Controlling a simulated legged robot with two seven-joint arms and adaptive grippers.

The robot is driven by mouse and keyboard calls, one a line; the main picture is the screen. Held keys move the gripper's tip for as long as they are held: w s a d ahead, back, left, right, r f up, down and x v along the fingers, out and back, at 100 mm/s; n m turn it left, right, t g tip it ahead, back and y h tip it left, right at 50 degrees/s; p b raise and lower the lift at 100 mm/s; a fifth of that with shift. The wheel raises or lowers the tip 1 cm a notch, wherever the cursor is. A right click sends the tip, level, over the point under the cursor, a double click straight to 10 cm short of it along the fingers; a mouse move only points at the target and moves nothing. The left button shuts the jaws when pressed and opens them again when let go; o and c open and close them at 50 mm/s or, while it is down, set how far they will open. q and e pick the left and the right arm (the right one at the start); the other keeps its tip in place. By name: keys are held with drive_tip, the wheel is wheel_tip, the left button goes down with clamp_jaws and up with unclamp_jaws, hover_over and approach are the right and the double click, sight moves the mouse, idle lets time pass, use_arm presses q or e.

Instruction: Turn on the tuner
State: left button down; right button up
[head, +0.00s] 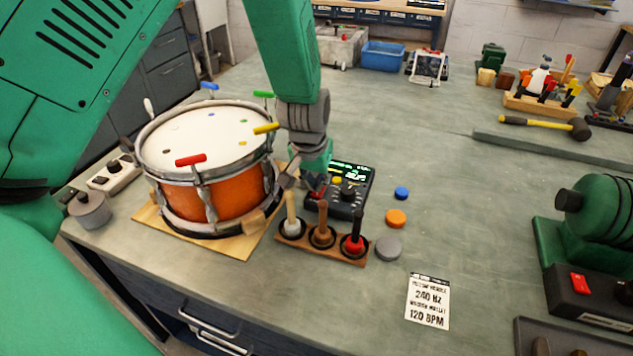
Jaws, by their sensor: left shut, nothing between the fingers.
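The tuner (357,200) is a dark box on the bench, just right of the drum. Its screen along the top shows green markings, and a dark knob and small buttons sit on its face. My left gripper (314,186) is shut and empty, pointing down at the tuner's left side. It covers part of that side, where a bit of red shows beside the fingers. I cannot tell whether the fingertips touch the tuner. My right gripper is not in view.
An orange drum (222,199) with coloured keys stands left of the gripper. A wooden rack (345,252) with three handled tools stands in front of the tuner. Blue, orange and grey discs (388,248) lie to its right. A printed card (428,301) lies nearer; the bench centre is clear.

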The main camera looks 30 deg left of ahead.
sight(314, 196)
use_arm(q)
drive_tip(key=p+v, duration=0.4)
drive_tip(key=shift+w+a+r, duration=0.15)
drive_tip(key=shift+w+r, duration=0.1)
drive_tip(key=shift+w, duration=0.05)
drive_tip(key=s+d+r, duration=0.1)
drive_tip(key=s+r, duration=0.3)
drive_tip(key=r, duration=0.4)
drive_tip(key=shift+s+r, duration=0.15)
drive_tip(key=shift+s, duration=0.15)
drive_tip(key=shift+d, duration=0.2)
